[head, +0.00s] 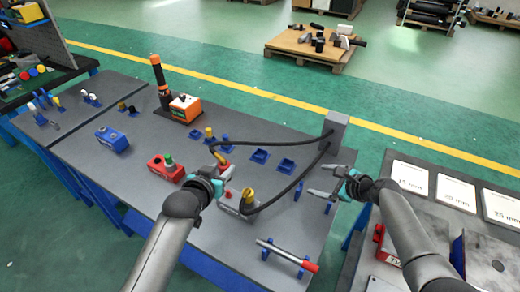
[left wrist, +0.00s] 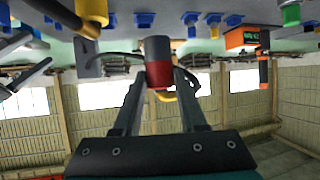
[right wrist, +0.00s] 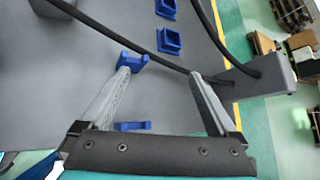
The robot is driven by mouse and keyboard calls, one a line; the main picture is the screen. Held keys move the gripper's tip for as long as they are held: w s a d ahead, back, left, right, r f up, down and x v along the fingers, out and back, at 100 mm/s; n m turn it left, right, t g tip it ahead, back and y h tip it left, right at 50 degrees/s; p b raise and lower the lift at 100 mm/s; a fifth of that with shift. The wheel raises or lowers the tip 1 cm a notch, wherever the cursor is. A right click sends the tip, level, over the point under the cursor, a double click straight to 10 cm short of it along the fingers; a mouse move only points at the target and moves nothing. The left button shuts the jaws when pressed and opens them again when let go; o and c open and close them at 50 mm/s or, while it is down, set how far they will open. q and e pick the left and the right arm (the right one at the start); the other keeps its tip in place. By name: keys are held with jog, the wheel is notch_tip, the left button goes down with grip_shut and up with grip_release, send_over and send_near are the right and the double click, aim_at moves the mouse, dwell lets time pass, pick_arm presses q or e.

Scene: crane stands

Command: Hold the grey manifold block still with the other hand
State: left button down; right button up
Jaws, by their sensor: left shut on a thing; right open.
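The grey manifold block (head: 230,208) sits on the grey bench, with a yellow plug and black hose in its top; part of it is hidden by my left gripper. My left gripper (head: 222,168) is over the block's far side, shut on a red and dark cylindrical hose connector (left wrist: 158,62). A yellow plug (left wrist: 92,12) shows at the top left of the left wrist view. My right gripper (head: 322,181) is open and empty, right of the block and apart from it, above the bench's right edge. Its spread fingers (right wrist: 160,75) show in the right wrist view.
Two black hoses run to a grey post (head: 336,130) at the bench's far right. A blue bracket (right wrist: 130,60) lies below my right fingers. A red-handled bar (head: 290,254) rests on blue holders nearer the front. A red block (head: 165,168) stands left of my left gripper.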

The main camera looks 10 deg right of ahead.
jog(key=s+a+g+y, duration=0.1)
jog(key=s+a+y, duration=0.15)
jog(key=a, duration=0.55)
jog(key=g+y, duration=0.2)
send_near(257, 212)
jog(key=shift+w+a+f+m+h, duration=0.15)
jog(key=shift+w+a+m+h, duration=0.1)
jog(key=shift+w+a+m, duration=0.25)
jog(key=shift+s+a+f, duration=0.1)
jog(key=shift+s+a, duration=0.1)
jog(key=shift+a, duration=0.05)
jog(key=shift+x, duration=4.3)
jog(key=shift+f, duration=0.1)
grip_shut()
